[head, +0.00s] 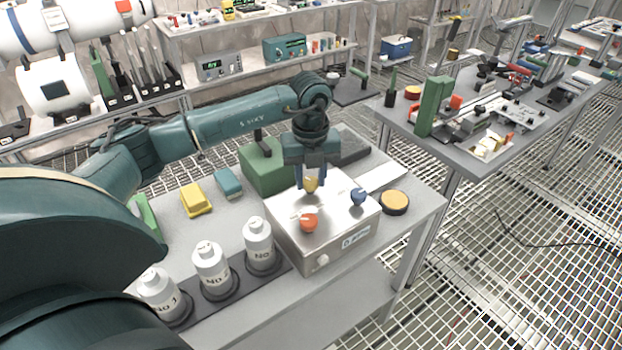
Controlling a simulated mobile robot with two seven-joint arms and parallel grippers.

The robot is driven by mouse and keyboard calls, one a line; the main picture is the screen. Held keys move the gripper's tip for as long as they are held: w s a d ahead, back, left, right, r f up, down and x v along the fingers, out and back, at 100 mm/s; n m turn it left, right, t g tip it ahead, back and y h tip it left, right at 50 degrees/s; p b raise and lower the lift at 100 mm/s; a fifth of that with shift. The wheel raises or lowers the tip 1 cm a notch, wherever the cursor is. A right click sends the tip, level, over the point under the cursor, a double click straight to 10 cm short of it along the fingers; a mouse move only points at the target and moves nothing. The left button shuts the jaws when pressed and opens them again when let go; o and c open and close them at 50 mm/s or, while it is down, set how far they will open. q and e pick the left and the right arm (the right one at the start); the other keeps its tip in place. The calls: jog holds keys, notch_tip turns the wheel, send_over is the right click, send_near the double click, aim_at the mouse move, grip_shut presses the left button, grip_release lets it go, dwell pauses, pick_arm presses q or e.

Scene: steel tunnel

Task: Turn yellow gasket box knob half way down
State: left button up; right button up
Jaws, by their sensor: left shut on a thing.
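The gasket box (334,241) is a silver metal box on the grey table, with a white label on its front. On its top are a yellow knob (311,185) toward the back, an orange-red knob (309,222) toward the front and a blue knob (358,197) at the right. My left gripper (311,187) points straight down over the box and is shut on the yellow knob. Its fingers hide part of the knob, so its exact turn angle cannot be told. My right gripper is not in view.
White bottles (259,246) stand in a dark rack left of the box. A green block (264,168), a yellow block (195,199) and a teal block (228,183) lie behind and left. A round yellow-topped black disc (394,202) sits right of the box. Another cluttered table (449,152) stands at the right.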

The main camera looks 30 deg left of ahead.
pick_arm(q)
jog(key=shift+m+b, duration=0.3)
jog(key=shift+m, duration=0.7)
jog(key=m+b, duration=0.1)
jog(key=m, duration=0.1)
jog(key=shift+a+m, duration=0.1)
jog(key=shift+m, duration=0.2)
jog(key=m+b, duration=0.1)
jog(key=m, duration=0.3)
jog(key=shift+m, duration=0.3)
jog(key=m+b, duration=0.1)
jog(key=m, duration=0.1)
jog(key=shift+m, duration=0.4)
jog(key=m+b, duration=0.1)
jog(key=m, duration=0.1)
jog(key=shift+a+m, duration=0.1)
jog(key=shift+m, duration=0.2)
jog(key=m+b, duration=0.1)
jog(key=m, duration=0.2)
jog(key=shift+m, duration=0.9)
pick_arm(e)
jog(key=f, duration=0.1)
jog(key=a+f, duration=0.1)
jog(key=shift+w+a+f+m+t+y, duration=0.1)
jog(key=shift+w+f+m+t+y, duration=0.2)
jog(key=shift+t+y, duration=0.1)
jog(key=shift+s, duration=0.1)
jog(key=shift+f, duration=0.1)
